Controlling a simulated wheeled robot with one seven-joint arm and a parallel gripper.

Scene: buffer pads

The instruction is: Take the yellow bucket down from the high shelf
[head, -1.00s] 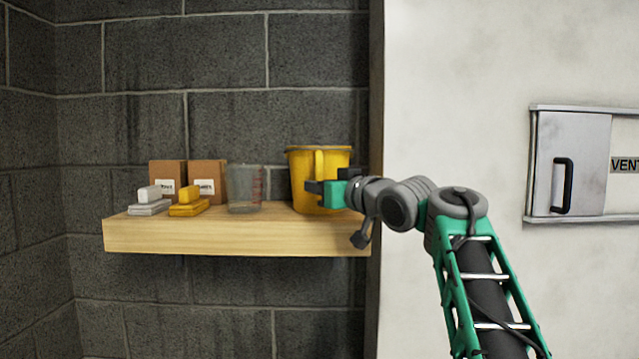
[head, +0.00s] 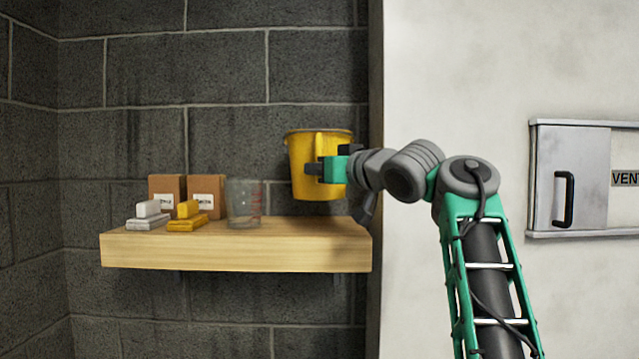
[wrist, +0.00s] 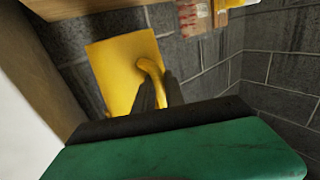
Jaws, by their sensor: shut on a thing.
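The yellow bucket (head: 303,170) hangs upright in the air just above the right part of the wooden shelf (head: 190,252), with a gap under it. My gripper (head: 318,168) is shut on the bucket's handle, on the side facing me. In the wrist view the bucket (wrist: 110,68) shows its yellow wall and its curved handle (wrist: 152,75) between my dark fingers (wrist: 158,92). The fingertips partly cover the handle. The inside of the bucket is hidden.
On the shelf, left of the bucket, stand a clear measuring jug (head: 243,205), two brown labelled boxes (head: 167,188), a grey-white brush (head: 147,218) and a yellow brush (head: 187,218). A dark edge and pale wall (head: 440,80) with a metal cabinet (head: 565,175) lie to the right.

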